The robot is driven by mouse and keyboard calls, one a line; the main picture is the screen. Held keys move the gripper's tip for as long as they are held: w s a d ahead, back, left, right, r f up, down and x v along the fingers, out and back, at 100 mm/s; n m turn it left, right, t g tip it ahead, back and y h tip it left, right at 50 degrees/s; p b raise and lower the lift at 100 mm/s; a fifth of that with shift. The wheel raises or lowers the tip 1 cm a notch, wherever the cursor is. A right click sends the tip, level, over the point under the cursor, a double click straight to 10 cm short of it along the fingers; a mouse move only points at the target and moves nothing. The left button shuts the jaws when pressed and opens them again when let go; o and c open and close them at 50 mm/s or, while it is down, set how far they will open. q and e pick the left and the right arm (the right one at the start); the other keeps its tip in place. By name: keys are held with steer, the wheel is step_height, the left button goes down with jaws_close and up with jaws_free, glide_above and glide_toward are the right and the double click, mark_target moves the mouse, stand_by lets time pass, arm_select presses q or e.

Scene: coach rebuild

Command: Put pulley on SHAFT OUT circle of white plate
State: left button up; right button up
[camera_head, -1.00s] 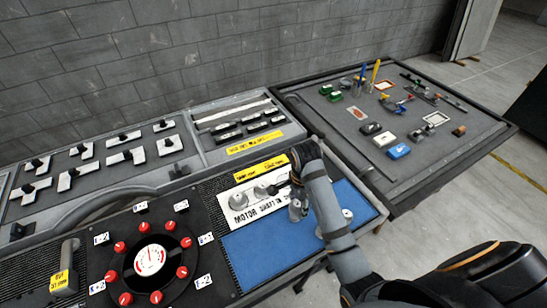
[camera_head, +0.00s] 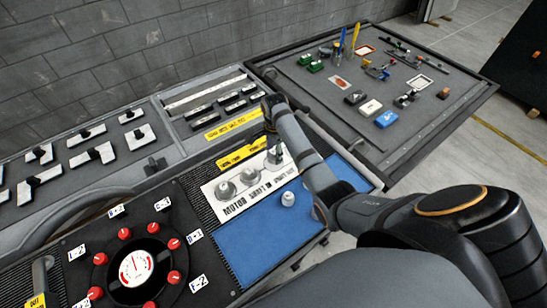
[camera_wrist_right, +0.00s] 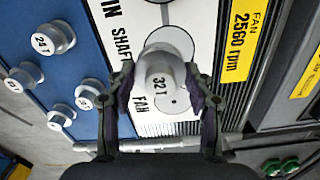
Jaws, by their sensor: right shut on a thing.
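My right gripper (camera_wrist_right: 165,108) is shut on a pale grey pulley marked 32T (camera_wrist_right: 162,82), held over the white plate. In the head view the held pulley (camera_head: 274,157) is near the plate's far right end, partly behind my arm. The white plate (camera_head: 262,198) bears black lettering and two grey round pieces (camera_head: 225,189) toward its left and middle. In the wrist view the plate (camera_wrist_right: 120,14) shows SHAFT and FAN lettering; the full SHAFT OUT label is not readable. Whether the held pulley touches the plate is unclear. My left gripper is out of view.
Several grey pulleys, one marked 24T (camera_wrist_right: 52,38), stand on the blue mat (camera_head: 250,240) beside the plate. Yellow labels (camera_head: 240,152) line the plate's far side. A dial panel (camera_head: 136,266) is at left, and a table of small parts (camera_head: 335,110) at back right.

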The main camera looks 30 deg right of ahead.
mark_target(274, 157)
steer(key=shift+w+d+f, duration=0.25)
steer(key=shift+w+f, duration=0.45)
steer(key=shift+f, duration=0.25)
step_height(274, 157, down, 3)
steer(key=shift+r, duration=0.2)
steer(key=shift+f, duration=0.45)
steer(key=o, duration=1.3)
steer(key=shift+c, duration=0.2)
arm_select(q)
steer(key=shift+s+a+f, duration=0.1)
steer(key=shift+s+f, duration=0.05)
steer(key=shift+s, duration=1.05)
arm_select(e)
steer(key=shift+r, duration=0.15)
